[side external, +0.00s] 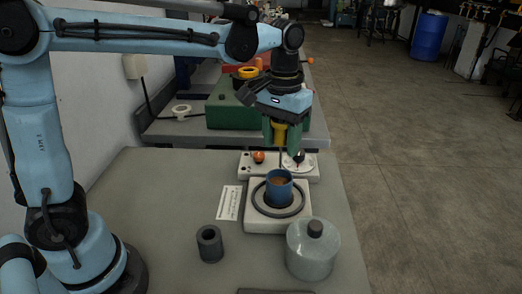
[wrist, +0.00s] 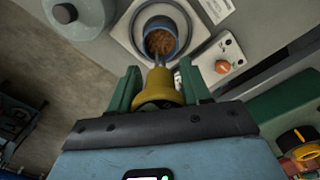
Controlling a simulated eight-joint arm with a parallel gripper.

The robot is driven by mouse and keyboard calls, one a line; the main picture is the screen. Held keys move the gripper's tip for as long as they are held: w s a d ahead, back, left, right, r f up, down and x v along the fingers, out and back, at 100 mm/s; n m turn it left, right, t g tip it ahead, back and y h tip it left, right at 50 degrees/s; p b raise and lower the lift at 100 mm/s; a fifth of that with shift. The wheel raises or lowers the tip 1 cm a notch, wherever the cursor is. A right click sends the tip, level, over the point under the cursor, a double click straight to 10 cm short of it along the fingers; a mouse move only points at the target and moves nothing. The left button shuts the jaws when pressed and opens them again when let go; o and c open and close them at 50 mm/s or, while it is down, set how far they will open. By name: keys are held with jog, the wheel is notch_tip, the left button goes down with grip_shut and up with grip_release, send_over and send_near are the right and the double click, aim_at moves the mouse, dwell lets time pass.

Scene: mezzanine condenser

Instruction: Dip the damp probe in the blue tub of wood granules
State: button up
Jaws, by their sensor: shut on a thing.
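My gripper (side external: 281,138) has green fingers and is shut on the yellow handle of the probe (side external: 280,131). The probe points down, its thin dark shaft over the blue tub (side external: 279,193). In the wrist view the yellow handle (wrist: 160,92) sits between the fingers, its shaft reaching toward the tub (wrist: 153,23). Brown wood granules (wrist: 160,43) lie inside the tub. The tub stands upright within a dark ring on a pale square base (side external: 249,215). I cannot tell whether the shaft's tip is above the rim or just inside it. Any dampness is not visible.
A pale panel (side external: 247,171) with an orange knob (side external: 259,156) and a round dial stands behind the tub. A grey lidded jar (side external: 312,252) is in front at right, a dark hollow cylinder (side external: 209,244) at front left. A white printed card (side external: 229,203) lies left. The left tabletop is clear.

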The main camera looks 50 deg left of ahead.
aim_at(281, 166)
jog(key=shift+f, duration=3.8)
dwell(0.4)
jog(key=shift+r, duration=3.9)
